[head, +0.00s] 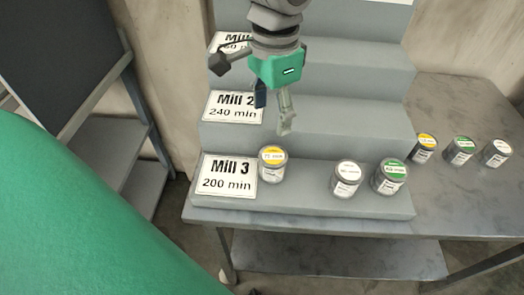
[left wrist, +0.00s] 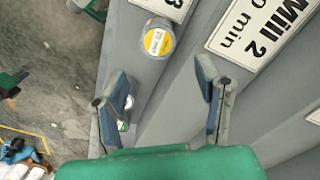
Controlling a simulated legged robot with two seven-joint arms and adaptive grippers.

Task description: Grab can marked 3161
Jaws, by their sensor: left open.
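My left gripper (head: 274,115) hangs open and empty over the steps, above and behind a yellow-lidded can (head: 271,163) on the lowest step. To its right on that step stand a white-lidded can (head: 346,178) and a green-lidded can (head: 392,177). The numbers on the cans are too small to read, so I cannot tell which is 3161. In the left wrist view the open fingers (left wrist: 161,72) have a yellow-lidded can (left wrist: 157,40) beyond their tips, not between them. Other cans are partly hidden by the left finger. My right gripper is not in view.
The grey steps (head: 315,140) carry signs for Mill 2 (head: 233,106) and Mill 3 (head: 228,176) at the left. On the table right of the steps stand a yellow-lidded (head: 425,147), a green-lidded (head: 459,152) and a white-lidded can (head: 496,153). The middle step is bare right of its sign.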

